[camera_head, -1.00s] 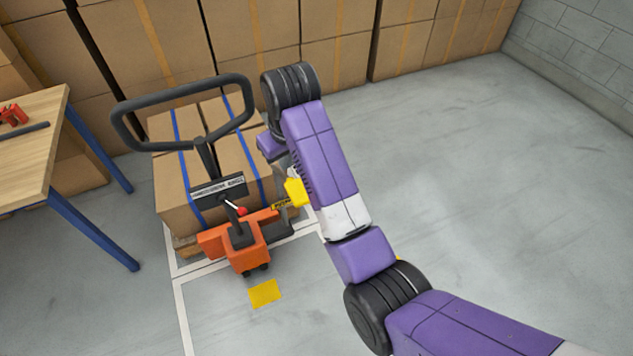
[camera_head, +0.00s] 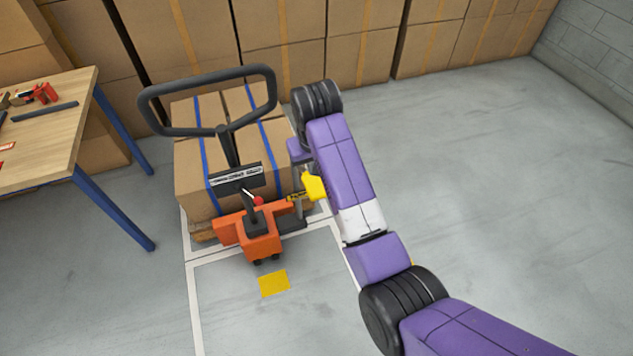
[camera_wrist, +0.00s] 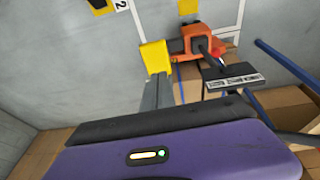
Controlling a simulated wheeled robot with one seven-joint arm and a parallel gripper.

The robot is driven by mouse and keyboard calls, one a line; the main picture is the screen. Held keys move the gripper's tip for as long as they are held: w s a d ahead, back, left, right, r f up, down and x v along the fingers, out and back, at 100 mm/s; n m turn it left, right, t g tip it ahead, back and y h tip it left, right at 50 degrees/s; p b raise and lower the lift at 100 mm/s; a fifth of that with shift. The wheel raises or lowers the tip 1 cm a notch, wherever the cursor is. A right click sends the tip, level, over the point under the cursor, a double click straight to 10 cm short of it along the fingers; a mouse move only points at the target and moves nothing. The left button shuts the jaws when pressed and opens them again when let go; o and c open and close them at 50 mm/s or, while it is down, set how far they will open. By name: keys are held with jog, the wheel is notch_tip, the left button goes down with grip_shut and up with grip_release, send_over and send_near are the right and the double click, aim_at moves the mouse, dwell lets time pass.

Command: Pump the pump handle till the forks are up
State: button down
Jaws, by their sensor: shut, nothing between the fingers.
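The pump handle (camera_head: 228,147) is a black bar with a wide loop on top, standing up from the orange pump body (camera_head: 261,245) of a pallet jack. Its labelled plate also shows in the wrist view (camera_wrist: 232,76), as does the orange body (camera_wrist: 197,40). A red knob (camera_head: 258,201) sits near the handle's foot. The forks are hidden under the loaded pallet, so their height cannot be told. My gripper (camera_head: 314,186), with yellow fingertips, is shut and empty to the right of the handle, apart from its loop. The fingertips also show in the wrist view (camera_wrist: 154,56).
Strapped cartons (camera_head: 193,180) stand on the pallet behind the handle. A workbench (camera_head: 60,140) with blue legs is at left. Stacked boxes (camera_head: 365,50) line the back. A yellow floor patch (camera_head: 274,283) lies in front of the jack. The floor at right is clear.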

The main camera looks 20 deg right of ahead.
aim_at(316, 189)
jog(key=x, duration=0.3)
jog(key=s+x, duration=0.1)
jog(key=x, duration=0.2)
jog(key=p+x, duration=0.1)
jog(key=x, duration=0.2)
jog(key=shift+s+d+f, duration=0.15)
jog(key=shift+d, duration=0.15)
jog(key=shift+f, duration=0.1)
